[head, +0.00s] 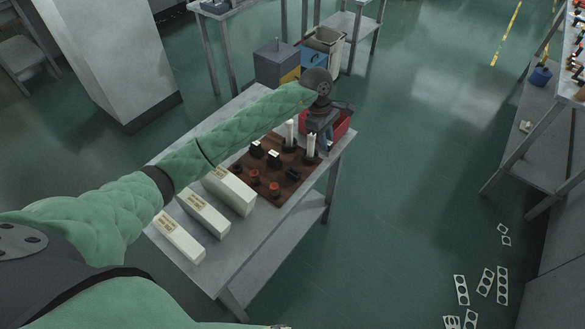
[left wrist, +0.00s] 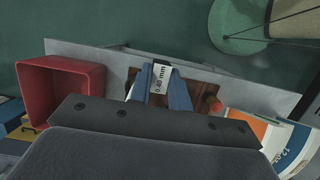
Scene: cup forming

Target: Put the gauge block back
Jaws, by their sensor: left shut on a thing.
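My left gripper (head: 325,143) reaches over the far end of the table, and its blue fingers show beside a white cylinder. In the left wrist view the gripper (left wrist: 159,97) is shut on a gauge block (left wrist: 160,78), a white-faced piece marked "0.40 mm". The block is hidden in the head view. A dark brown wooden board (head: 265,171) lies below, with white-topped black blocks, two white cylinders and orange-brown pieces on it. Part of the board (left wrist: 207,98) shows behind the fingers. Whether the held block touches the board cannot be told. My right gripper is out of view.
A red bin (head: 342,128) stands at the table's far end, close to the gripper; it also shows in the left wrist view (left wrist: 64,92). Three long white boxes (head: 203,213) lie at the near end. A grey-blue box (head: 276,66) stands beyond the table.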

